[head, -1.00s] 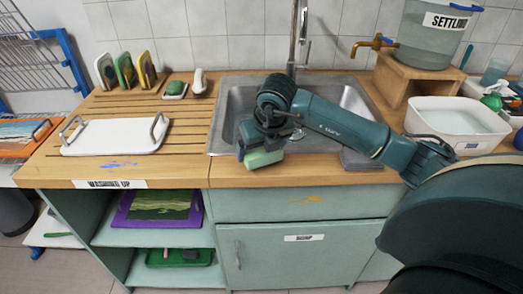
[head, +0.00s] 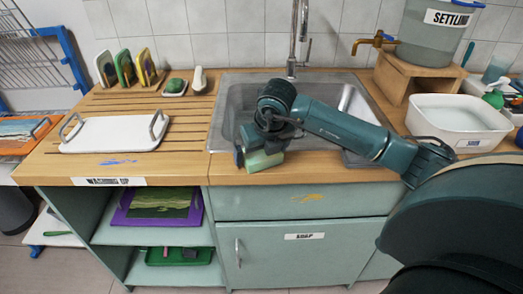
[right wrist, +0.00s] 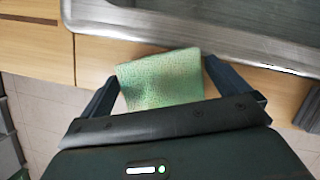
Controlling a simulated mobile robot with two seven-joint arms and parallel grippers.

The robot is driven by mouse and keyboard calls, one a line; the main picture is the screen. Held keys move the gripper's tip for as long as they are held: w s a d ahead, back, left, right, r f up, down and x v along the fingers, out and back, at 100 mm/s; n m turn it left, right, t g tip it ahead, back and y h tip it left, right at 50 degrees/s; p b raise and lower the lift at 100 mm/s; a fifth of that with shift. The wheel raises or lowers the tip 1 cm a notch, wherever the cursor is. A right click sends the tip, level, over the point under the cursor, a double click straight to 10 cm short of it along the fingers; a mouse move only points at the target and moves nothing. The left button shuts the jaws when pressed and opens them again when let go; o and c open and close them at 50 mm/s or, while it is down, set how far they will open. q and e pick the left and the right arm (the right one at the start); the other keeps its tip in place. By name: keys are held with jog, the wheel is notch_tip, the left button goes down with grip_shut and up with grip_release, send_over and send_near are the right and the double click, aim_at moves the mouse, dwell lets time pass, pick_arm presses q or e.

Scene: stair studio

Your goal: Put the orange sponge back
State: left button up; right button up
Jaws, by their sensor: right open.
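A pale green sponge (head: 262,161) is at the front edge of the counter, just before the sink. In the right wrist view the sponge (right wrist: 162,80) shows a green face with a faint orange-brown tint; I see no clearly orange side. My right gripper (head: 261,154) is over it and open. In the right wrist view the fingers of my right gripper (right wrist: 160,78) stand on either side of the sponge, with a small gap at the left finger; I cannot tell whether the right finger touches. My left gripper is not in view.
The sink (head: 225,105) lies behind the gripper. A white tray (head: 115,135) is on the slatted counter at left. Behind it stand several upright coloured items (head: 125,68), a green scrubber on a dish (head: 175,87) and a white brush (head: 199,80). A white basin (head: 458,122) is at right.

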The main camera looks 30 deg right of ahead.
jog(key=shift+r+p, duration=0.5)
jog(key=d+v, duration=0.1)
jog(key=v, duration=1)
jog(key=s+a+f+n+g+y, duration=0.1)
jog(key=s+a+f+y, duration=0.15)
jog(key=a, duration=0.35)
jog(key=s+a+f+n+g+y, duration=0.1)
jog(key=s+a+g+y, duration=0.1)
jog(key=a+y, duration=0.35)
jog(key=s+a+f+n+g+y, duration=0.1)
jog(key=s+a+f+n+y, duration=0.1)
jog(key=a, duration=0.5)
jog(key=s+a+r+m+t+y, duration=0.35)
jog(key=a+r+m+y, duration=0.35)
jog(key=y, duration=0.4)
jog(key=w+d+f+m+t+h, duration=0.25)
jog(key=f+m+t+h, duration=0.4)
jog(key=m, duration=0.45)
jog(key=w+d+f+m+t+h, duration=0.1)
jog(key=d+f+m+t+h, duration=0.2)
jog(key=f+m+t+h, duration=0.55)
jog(key=s+d+f+m+g+h, duration=0.1)
jog(key=s+d+f+m+g, duration=0.1)
jog(key=s+f+m+g, duration=0.5)
notch_tip(320, 180, down, 5)
jog(key=shift+s+f+m, duration=0.1)
jog(key=shift+s+m, duration=0.65)
jog(key=shift+m, duration=0.1)
